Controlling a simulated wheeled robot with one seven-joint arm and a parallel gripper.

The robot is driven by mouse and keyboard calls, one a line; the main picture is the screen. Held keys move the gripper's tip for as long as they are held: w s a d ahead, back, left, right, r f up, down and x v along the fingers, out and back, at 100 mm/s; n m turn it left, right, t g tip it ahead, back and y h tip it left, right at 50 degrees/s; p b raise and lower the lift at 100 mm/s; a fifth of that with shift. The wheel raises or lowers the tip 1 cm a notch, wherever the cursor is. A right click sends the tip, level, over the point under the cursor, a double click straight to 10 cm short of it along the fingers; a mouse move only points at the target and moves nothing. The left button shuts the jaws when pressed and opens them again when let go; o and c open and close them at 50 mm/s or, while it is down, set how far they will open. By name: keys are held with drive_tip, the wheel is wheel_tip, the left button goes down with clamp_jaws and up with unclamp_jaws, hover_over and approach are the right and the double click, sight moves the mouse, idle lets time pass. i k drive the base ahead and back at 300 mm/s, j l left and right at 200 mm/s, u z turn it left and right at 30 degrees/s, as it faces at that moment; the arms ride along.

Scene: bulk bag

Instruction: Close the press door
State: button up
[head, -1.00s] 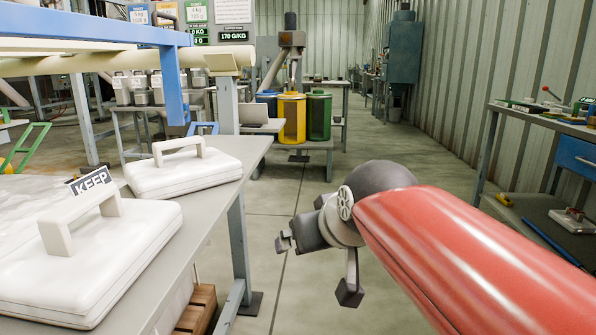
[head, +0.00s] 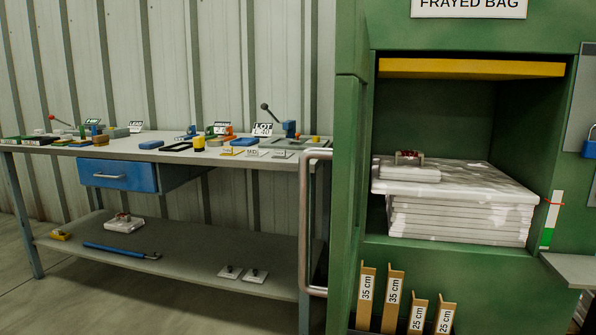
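The green press (head: 455,275) stands at the right in the head view, with a stack of flat white bags (head: 458,215) inside and a yellow plate (head: 470,68) above them. Its front is open. A narrow green panel, which looks like the press door (head: 347,200), stands at the left side of the opening, seen nearly edge-on. A bent metal handle (head: 305,225) sticks out to its left. A smaller white bag with a handle (head: 408,172) lies on top of the stack. My gripper is not in view.
A grey workbench (head: 170,152) with small tools, a blue drawer (head: 118,174) and a lower shelf (head: 180,255) stands left of the press, close to the handle. Brown upright pieces marked 35 cm and 25 cm (head: 392,300) stand below the opening. A grey ledge (head: 575,268) juts out at right.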

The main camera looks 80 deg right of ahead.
sight(352, 58)
drive_tip(key=z, duration=0.9)
drive_tip(key=j+z, duration=0.1)
drive_tip(key=z, duration=0.75)
drive_tip(key=k+z, duration=0.1)
drive_tip(key=z, duration=1.25)
drive_tip(key=j, duration=0.5)
drive_tip(key=k+j, duration=0.1)
drive_tip(key=j, duration=0.35)
drive_tip(key=k+j, duration=0.1)
drive_tip(key=j, duration=0.4)
drive_tip(key=k+l, duration=0.3)
drive_tip(key=l, duration=0.2)
drive_tip(key=z, duration=0.05)
